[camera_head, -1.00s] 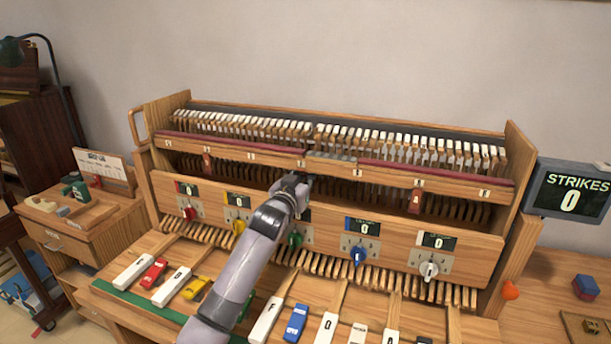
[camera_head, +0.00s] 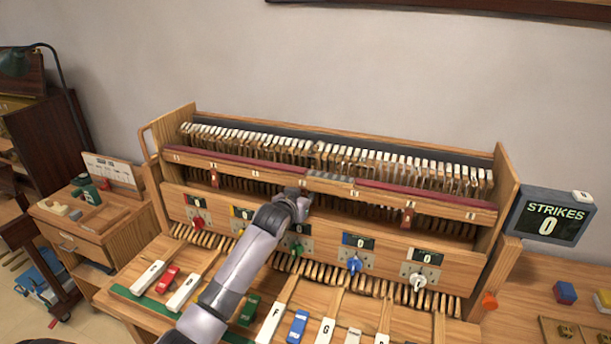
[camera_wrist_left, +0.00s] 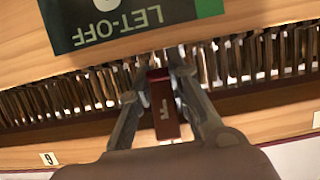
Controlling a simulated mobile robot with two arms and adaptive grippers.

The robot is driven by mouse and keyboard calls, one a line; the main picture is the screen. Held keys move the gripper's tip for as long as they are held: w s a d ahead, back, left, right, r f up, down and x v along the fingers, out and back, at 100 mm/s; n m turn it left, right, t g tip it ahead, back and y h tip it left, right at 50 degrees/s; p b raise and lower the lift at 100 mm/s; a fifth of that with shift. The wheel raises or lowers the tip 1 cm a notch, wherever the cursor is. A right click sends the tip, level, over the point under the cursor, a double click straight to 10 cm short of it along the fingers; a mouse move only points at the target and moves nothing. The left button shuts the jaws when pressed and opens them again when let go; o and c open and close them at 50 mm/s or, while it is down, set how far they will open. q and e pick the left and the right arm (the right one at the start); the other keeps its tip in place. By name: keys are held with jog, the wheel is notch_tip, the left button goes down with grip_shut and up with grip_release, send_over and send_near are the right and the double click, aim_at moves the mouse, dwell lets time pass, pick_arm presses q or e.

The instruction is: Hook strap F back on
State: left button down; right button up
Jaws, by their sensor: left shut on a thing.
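Strap F is a dark red strap marked F (camera_wrist_left: 164,104) in the left wrist view, where the letter appears upside down. My left gripper (camera_head: 304,198) is just below the labelled rail (camera_head: 270,172), near its middle, in the head view. In the left wrist view its two fingers (camera_wrist_left: 160,90) are shut on strap F, one on each side. The strap's far end is near the row of wooden action parts (camera_wrist_left: 60,100); whether it is hooked on anything cannot be told. In the head view the gripper hides the strap. My right gripper is not in view.
Two other dark red straps hang at the rail, one left (camera_head: 214,178) and one right (camera_head: 408,216). The front panel with coloured knobs, including a blue knob (camera_head: 354,264), stands below the rail. Lettered keys lie in front. A STRIKES display (camera_head: 552,217) reads 0.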

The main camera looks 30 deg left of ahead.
pick_arm(q)
jog(key=shift+s+d+f+g+h+p, duration=0.1)
jog(key=shift+s+g+h+p, duration=0.25)
jog(key=shift+g+p, duration=0.7)
jog(key=shift+s+d+f+g+h+p, duration=0.1)
jog(key=shift+s+g+p, duration=0.3)
jog(key=shift+g+p, duration=0.6)
jog(key=shift+s+d+g+h+p, duration=0.1)
jog(key=shift+s+g+h+p, duration=0.25)
jog(key=shift+g+p, duration=0.7)
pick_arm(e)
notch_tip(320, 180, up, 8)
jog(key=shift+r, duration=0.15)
pick_arm(q)
jog(key=shift+s, duration=0.1)
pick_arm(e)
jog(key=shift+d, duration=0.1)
pick_arm(q)
jog(key=c, duration=1.5)
grip_release()
jog(key=v, duration=1.2)
jog(key=shift+s+f, duration=0.15)
